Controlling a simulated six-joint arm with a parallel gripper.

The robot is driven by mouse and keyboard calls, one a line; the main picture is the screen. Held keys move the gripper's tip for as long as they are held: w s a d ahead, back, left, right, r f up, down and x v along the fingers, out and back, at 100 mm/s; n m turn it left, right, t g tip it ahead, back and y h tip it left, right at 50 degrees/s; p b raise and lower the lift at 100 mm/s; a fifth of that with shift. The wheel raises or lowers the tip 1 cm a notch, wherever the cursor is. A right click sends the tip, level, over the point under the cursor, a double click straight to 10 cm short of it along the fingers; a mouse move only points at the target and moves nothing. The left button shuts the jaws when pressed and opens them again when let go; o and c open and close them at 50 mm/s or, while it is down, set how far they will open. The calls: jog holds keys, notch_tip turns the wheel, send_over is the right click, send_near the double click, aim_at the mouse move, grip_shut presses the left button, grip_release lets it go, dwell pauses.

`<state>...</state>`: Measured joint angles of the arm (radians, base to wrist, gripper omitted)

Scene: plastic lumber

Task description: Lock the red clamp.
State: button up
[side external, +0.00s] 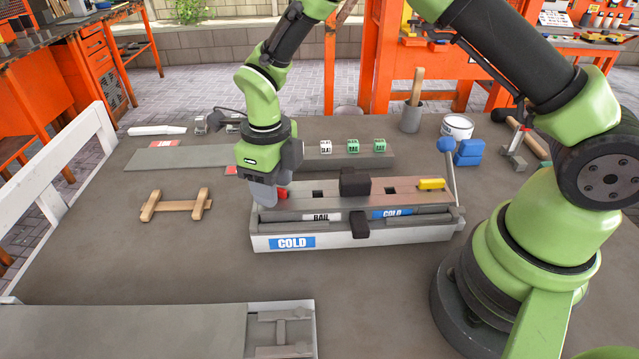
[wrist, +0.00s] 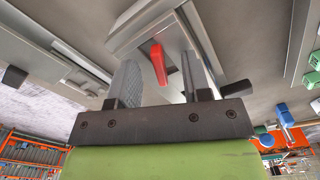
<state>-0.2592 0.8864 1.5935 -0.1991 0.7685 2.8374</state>
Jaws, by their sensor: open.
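The red clamp (side external: 282,194) is a small red lever at the left end of the grey fixture (side external: 335,242). It also shows in the wrist view (wrist: 158,63), where it lies slightly tilted between my two fingers. My gripper (side external: 264,193) is down at that end of the fixture, with its fingers apart on either side of the red lever. In the wrist view, a gap shows between the lever and each finger. In the side view, my gripper partly hides the lever. A yellow piece (side external: 432,184) sits at the fixture's right end.
Behind are a grey board (side external: 180,157) and lettered cubes (side external: 352,145). A wooden piece (side external: 175,206) lies to the left. The table between it and the fixture is clear.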

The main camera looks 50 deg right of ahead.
jog(key=shift+r, duration=3.55)
jog(key=s+d+r+n+t+y, duration=0.1)
jog(key=s+d+r+n+t, duration=0.1)
jog(key=s+r+n, duration=0.3)
jog(key=s+d+r+n+t, duration=0.1)
jog(key=s+d+r+n, duration=0.15)
jog(key=r+n, duration=0.5)
jog(key=s+d+r+n+t, duration=0.1)
jog(key=s+n+t, duration=0.1)
jog(key=s+n, duration=0.4)
jog(key=s+d+r+n+t+y, duration=0.1)
jog(key=s+r+n+t, duration=0.1)
jog(key=s+n, duration=0.5)
jog(key=shift+n, duration=1.15)
jog(key=shift+w+r, duration=0.1)
jog(key=shift+c, duration=0.7)
